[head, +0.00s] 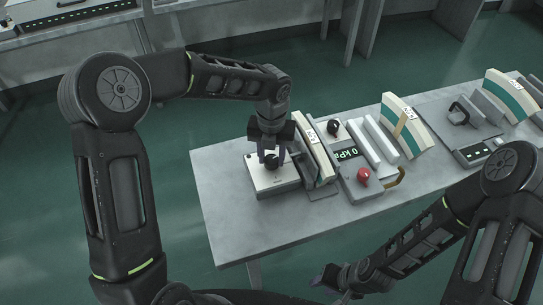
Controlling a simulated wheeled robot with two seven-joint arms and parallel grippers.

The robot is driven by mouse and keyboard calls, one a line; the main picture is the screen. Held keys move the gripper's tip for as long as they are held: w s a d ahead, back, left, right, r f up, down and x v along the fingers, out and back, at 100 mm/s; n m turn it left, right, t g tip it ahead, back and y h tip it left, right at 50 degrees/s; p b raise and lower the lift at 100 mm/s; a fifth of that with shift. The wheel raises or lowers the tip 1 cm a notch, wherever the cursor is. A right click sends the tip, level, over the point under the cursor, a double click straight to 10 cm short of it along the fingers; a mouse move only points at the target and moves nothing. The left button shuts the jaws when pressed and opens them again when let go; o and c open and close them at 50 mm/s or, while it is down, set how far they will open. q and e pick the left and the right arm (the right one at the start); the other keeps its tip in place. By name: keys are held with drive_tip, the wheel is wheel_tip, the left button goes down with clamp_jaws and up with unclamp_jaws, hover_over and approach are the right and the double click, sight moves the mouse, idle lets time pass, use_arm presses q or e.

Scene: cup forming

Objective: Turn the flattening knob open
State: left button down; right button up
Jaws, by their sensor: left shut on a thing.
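A white-topped box (262,183) sits at the left end of the grey table and carries a black knob (271,162). My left gripper (272,157) points down over this box and is shut on the knob, with its fingers on either side. The knob's turn angle and any label are too small to read. A second black knob (333,127) is on the grey unit with a "0 kPa" display (347,154). My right gripper (326,281) is low in front of the table, away from everything; its jaw opening is not clear.
A curved cream and green panel (316,152) stands close to the right of the white-topped box. The grey unit also has a red knob (363,175) and a brass-coloured handle (394,178). Similar panels and units continue right. The table's front-left surface (240,225) is bare.

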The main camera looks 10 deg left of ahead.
use_arm(q)
drive_tip(key=n+b, duration=0.1)
drive_tip(key=n, duration=0.6)
drive_tip(key=shift+b, duration=0.35)
drive_tip(key=n+b, duration=0.1)
drive_tip(key=n, duration=0.3)
drive_tip(key=n+b, duration=0.1)
drive_tip(key=n, duration=0.2)
drive_tip(key=shift+n, duration=0.3)
drive_tip(key=n+b, duration=0.1)
drive_tip(key=n, duration=0.2)
drive_tip(key=shift+n, duration=0.3)
drive_tip(key=n, duration=0.3)
drive_tip(key=shift+n+b, duration=0.35)
drive_tip(key=shift+n, duration=0.05)
drive_tip(key=n+b, duration=0.1)
drive_tip(key=n, duration=1.1)
drive_tip(key=shift+n+b, duration=0.3)
drive_tip(key=shift+b, duration=0.05)
drive_tip(key=n, duration=1)
drive_tip(key=shift+n, duration=0.4)
drive_tip(key=n+p, duration=0.1)
drive_tip(key=n, duration=0.4)
drive_tip(key=shift+n, duration=0.3)
